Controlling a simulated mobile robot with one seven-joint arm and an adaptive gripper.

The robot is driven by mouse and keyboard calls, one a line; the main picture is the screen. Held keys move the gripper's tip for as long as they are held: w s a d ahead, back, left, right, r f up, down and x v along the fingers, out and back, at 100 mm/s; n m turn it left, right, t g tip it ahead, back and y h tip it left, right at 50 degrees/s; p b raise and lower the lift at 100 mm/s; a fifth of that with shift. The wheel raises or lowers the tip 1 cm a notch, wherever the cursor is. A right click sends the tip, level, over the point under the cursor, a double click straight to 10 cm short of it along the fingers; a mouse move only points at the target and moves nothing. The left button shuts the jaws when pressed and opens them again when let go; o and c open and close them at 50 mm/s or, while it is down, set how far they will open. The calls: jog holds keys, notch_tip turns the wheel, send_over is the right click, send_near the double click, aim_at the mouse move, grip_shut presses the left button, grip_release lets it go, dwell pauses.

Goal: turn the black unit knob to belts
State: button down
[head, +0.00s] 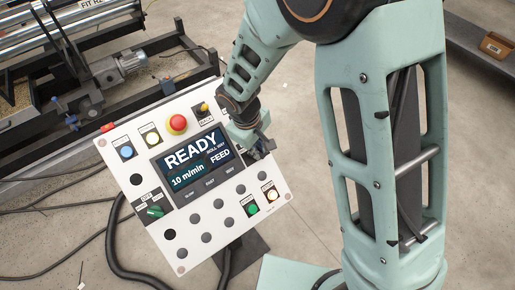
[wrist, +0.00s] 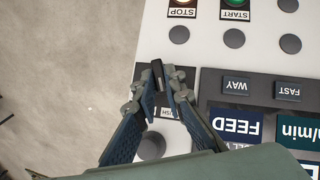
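The black unit knob (wrist: 159,75) shows in the wrist view as a narrow black handle, slightly tilted, between my fingertips. My gripper (wrist: 160,91) has one finger close on each side of it and appears shut on it. Part of a label (wrist: 167,113) ending in "USH" shows below the knob; the rest of the labels is covered by my fingers. In the head view my gripper (head: 260,150) is at the right edge of the white control panel (head: 135,173), right of the display, and hides the knob. I cannot read its setting.
The panel's display (head: 190,158) reads READY, FEED and 10 m/min. A red emergency button (head: 177,123), a yellow-handled knob (head: 204,107) and a green knob (head: 155,211) stand out nearby. Lit start (head: 253,209) and stop (head: 271,195) buttons lie below my gripper.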

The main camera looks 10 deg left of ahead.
jog(key=shift+a+f+b, duration=0.1)
jog(key=shift+f+b, duration=0.05)
jog(key=shift+b, duration=0.55)
jog(key=shift+s+f+n+t+b, duration=0.15)
jog(key=shift+n+t+b, duration=0.35)
jog(key=shift+b, duration=0.7)
jog(key=n+b, duration=0.1)
jog(key=b, duration=0.1)
jog(key=t+b, duration=0.1)
jog(key=b, duration=0.1)
jog(key=shift+s+a+f+n+h+b, duration=0.1)
jog(key=shift+f+n+h+b, duration=0.1)
jog(key=shift+n+h+b, duration=0.15)
jog(key=n+t+b, duration=0.1)
jog(key=b, duration=0.2)
jog(key=n+t+b, duration=0.1)
jog(key=b, duration=0.2)
jog(key=shift+s+n, duration=0.2)
jog(key=shift+n, duration=0.15)
jog(key=shift+r+n+t+b, duration=0.25)
jog(key=shift+n+b, duration=0.25)
jog(key=shift+b, duration=0.25)
jog(key=c, duration=2)
grip_release()
